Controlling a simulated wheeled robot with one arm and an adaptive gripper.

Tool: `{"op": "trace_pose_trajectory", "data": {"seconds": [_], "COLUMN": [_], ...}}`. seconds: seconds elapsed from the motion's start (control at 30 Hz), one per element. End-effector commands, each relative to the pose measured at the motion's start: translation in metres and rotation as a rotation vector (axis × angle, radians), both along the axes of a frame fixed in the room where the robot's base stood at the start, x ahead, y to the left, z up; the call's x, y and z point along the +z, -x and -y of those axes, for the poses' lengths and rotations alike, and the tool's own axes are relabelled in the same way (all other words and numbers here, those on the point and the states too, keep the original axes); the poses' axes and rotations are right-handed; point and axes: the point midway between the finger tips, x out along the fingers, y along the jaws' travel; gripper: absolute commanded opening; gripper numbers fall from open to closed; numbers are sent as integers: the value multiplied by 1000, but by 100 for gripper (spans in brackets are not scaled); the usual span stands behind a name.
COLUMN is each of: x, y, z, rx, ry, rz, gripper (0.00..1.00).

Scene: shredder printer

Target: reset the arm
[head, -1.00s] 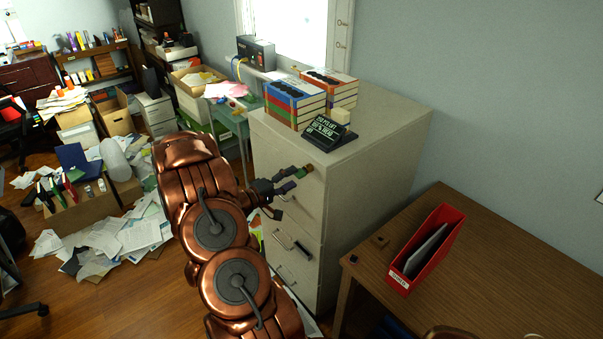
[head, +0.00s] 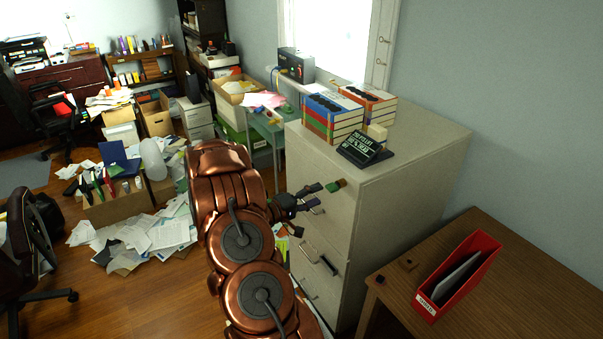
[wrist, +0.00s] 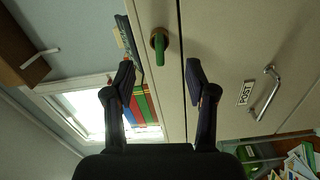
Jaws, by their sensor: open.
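My gripper (head: 307,209) is open and empty in front of the grey filing cabinet (head: 420,175), at the end of my copper arm. In the wrist view, its two dark fingers (wrist: 160,80) stand wide apart with nothing between them. A small green and brass piece (head: 335,186) sits on the cabinet's upper front. In the wrist view this green piece (wrist: 159,47) lies just beyond the fingertips, between their lines and apart from them. I cannot tell whether it is a key or a knob.
Books (head: 332,117) and a black sign (head: 365,150) stand on the cabinet top. A desk (head: 500,290) with a red file holder (head: 458,275) is at the right. Papers (head: 150,235) and an open box (head: 115,207) cover the floor at left. Drawer handles (wrist: 263,92) stick out.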

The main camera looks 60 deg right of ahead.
Motion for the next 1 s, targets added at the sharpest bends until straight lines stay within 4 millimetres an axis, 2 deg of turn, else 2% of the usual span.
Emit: {"op": "trace_pose_trajectory", "data": {"seconds": [0.27,0.37,0.47,0.57,0.67,0.8,0.87,1.0], "x": [0,0,-1,-1,2,11,16,32], "y": [-1,-13,-42,-88,-138,-203,-228,-277], "z": [0,0,0,-8,-24,-62,-83,-140], "rx": [3,34,112,227,349,505,566,695], "ry": [-1,-9,-37,-91,-166,-293,-356,-517], "rz": [4,44,148,296,450,635,707,846], "gripper": [56,56,56,56,56,56,56,56]}}
